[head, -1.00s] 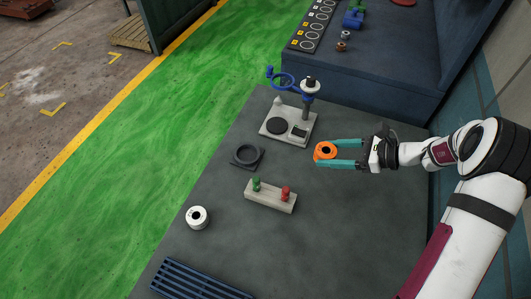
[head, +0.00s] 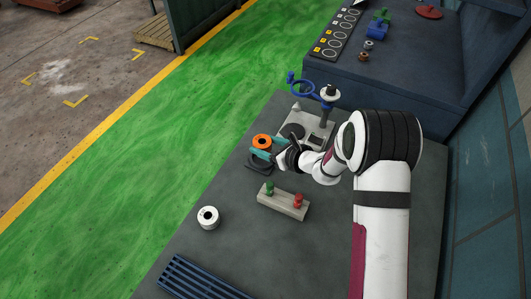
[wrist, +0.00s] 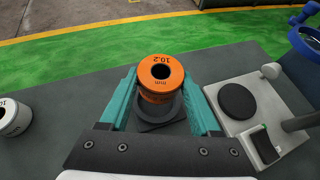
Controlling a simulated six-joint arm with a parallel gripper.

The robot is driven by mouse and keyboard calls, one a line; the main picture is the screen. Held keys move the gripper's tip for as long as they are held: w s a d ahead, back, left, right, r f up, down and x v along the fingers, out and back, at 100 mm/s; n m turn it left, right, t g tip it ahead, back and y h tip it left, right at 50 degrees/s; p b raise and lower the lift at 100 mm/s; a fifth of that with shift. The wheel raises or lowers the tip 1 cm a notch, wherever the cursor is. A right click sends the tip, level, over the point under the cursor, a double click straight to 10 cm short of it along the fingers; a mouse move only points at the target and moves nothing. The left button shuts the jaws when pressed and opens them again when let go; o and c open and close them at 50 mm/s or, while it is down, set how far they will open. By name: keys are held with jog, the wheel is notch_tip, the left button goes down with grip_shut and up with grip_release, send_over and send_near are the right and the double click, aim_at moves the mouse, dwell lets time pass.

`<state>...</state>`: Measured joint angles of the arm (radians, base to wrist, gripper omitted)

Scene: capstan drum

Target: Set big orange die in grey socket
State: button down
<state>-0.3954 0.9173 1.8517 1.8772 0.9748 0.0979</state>
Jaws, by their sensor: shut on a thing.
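The big orange die (head: 262,141) is a ring with a dark central hole. In the wrist view the die (wrist: 160,73) shows the marking "10.2" on its top face and sits between my teal fingertips. My gripper (head: 261,147) is shut on it and holds it over or close to the dark grey socket (head: 258,165). In the wrist view the socket (wrist: 158,124) shows below and on the near side of the die, partly hidden by it. I cannot tell the height gap between them.
A grey press with a blue handwheel (head: 302,90) stands just right of the socket. A block with green and red pegs (head: 284,204), a white die (head: 208,217) and a blue grate (head: 198,278) lie nearer. The table's left edge is close by.

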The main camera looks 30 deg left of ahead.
aim_at(266, 162)
jog(key=shift+f, duration=1.9)
jog(key=shift+f, duration=0.25)
jog(key=shift+f, duration=0.35)
